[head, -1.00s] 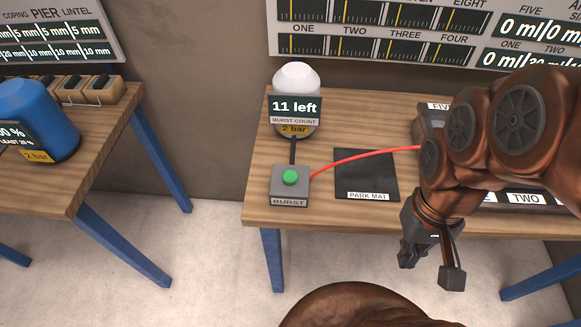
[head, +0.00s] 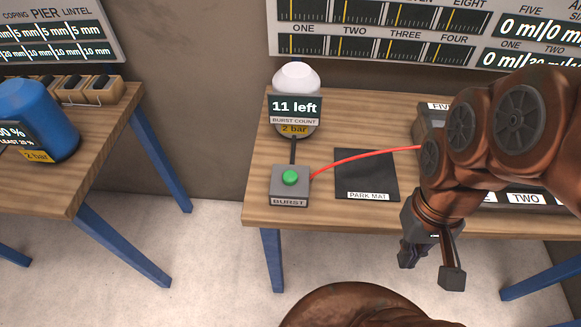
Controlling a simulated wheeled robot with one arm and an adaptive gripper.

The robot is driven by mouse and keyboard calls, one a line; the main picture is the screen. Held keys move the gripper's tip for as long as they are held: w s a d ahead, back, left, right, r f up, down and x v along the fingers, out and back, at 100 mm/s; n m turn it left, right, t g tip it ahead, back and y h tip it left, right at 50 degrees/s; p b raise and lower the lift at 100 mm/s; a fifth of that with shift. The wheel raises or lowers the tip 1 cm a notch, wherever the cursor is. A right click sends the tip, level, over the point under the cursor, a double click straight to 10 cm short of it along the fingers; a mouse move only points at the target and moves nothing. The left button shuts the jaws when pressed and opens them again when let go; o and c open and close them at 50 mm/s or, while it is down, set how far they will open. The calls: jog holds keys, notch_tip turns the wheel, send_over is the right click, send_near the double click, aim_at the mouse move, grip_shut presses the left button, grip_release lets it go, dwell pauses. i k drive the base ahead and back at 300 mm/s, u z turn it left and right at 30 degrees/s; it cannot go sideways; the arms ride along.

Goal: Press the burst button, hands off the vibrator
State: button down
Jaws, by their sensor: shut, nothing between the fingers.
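The burst button (head: 290,177) is a green dome on a small grey box (head: 290,193) labelled BURST. It stands near the front left corner of the wooden table. My gripper (head: 429,268) is shut and empty. It hangs lower right of the button in the picture, over the table's front edge, clear of the button. A white-topped canister (head: 296,78) behind the button carries a sign (head: 295,107) reading "11 left", burst count, and a "2 bar" tag. I cannot make out anything marked as the vibrator.
A red hose (head: 365,156) runs from the button box rightward behind my arm. An empty black park mat (head: 366,176) lies right of the button. Numbered boxes at right are partly hidden by my arm. A blue canister (head: 36,120) stands on the left table. Floor separates the tables.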

aim_at(289, 177)
jog(key=z, duration=2.95)
jog(key=k, duration=2.65)
jog(key=u, duration=2.35)
